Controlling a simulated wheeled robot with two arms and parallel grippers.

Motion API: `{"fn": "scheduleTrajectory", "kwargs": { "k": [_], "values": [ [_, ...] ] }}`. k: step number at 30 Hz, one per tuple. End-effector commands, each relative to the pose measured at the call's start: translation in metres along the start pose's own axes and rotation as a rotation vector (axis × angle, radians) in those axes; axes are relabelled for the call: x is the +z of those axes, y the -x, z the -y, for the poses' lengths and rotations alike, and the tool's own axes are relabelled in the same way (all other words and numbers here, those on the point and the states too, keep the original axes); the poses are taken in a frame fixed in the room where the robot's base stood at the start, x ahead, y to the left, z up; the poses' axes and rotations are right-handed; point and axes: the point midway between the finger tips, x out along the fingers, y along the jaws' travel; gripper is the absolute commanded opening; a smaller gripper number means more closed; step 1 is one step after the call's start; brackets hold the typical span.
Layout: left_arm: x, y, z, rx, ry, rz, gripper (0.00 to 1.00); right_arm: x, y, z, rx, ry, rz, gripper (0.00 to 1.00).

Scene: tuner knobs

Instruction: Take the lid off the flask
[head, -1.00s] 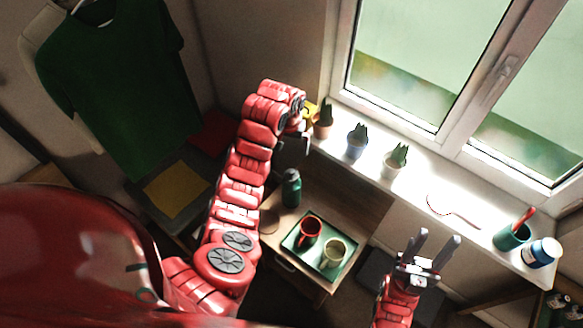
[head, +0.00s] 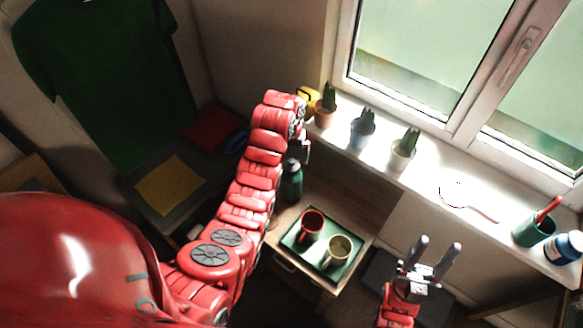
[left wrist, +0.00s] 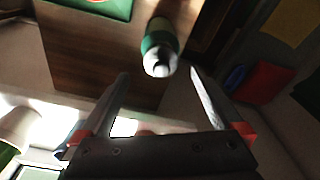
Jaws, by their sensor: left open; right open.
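The green flask (head: 291,184) stands upright on the small wooden table, beside the tray. In the head view my left arm mostly hides this gripper. My right gripper (head: 437,244) is open and empty, right of the table.
A green tray (head: 334,282) with a red mug (head: 311,226) and a cream mug (head: 336,250) lies on the wooden table (head: 355,205). A yellow cloth (head: 170,186) lies at left.

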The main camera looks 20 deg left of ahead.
Motion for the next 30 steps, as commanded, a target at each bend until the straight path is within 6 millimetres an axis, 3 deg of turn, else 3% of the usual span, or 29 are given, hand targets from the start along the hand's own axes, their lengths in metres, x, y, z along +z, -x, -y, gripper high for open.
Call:
{"fn": "scheduleTrajectory", "kwargs": {
  "k": [7,14,22,30],
  "values": [
    [-0.003,-0.022,0.001,0.0,-0.001,0.006,1.0,-0.005,-0.028,-0.001,0.0,0.0,0.0,0.5],
    [-0.004,-0.043,0.001,0.0,-0.001,0.002,1.0,-0.006,-0.034,-0.002,0.0,0.0,0.0,0.5],
    [-0.004,-0.046,0.001,0.0,-0.001,0.0,1.0,-0.006,-0.033,-0.002,0.0,0.0,0.0,0.5],
    [-0.004,-0.046,0.001,0.0,-0.001,0.001,0.53,-0.006,-0.033,-0.002,0.0,0.0,0.0,0.5]
  ]
}}
